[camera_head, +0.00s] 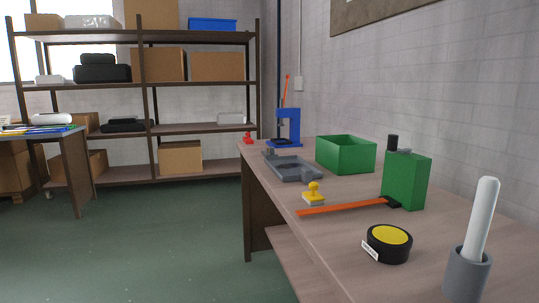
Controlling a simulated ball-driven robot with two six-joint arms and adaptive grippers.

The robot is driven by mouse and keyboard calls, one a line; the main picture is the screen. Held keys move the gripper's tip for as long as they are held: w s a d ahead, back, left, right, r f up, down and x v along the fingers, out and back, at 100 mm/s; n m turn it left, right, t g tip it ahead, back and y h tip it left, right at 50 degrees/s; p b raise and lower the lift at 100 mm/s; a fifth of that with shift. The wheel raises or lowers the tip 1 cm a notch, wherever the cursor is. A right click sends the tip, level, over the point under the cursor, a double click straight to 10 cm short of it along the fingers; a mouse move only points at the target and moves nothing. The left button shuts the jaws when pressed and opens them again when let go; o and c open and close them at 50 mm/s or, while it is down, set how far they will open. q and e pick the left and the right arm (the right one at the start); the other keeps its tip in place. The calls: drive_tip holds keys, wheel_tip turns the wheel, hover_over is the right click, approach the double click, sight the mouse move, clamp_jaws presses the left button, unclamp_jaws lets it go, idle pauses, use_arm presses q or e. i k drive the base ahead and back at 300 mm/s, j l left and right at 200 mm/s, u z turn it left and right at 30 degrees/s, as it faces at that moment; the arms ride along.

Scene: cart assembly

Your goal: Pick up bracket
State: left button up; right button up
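No gripper of mine shows in the head view. I cannot tell for sure which part is the bracket. A small yellow part (313,198) with a flat base and a raised knob sits on the workbench (345,240), in front of a grey tray-like part (292,170). A small red part (248,139) sits at the bench's far left corner. No gripper touches any of these parts.
On the bench stand a blue press (290,125), an open green bin (345,155), a green block (406,180) with an orange bar (345,207), a black-and-yellow disc (389,244) and a grey cup (467,275) holding a white rod. Green floor (170,245) is clear at left.

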sight(272, 153)
drive_tip(key=z, duration=0.25)
drive_tip(key=i+j+z, duration=0.55)
drive_tip(key=j+z, duration=0.2)
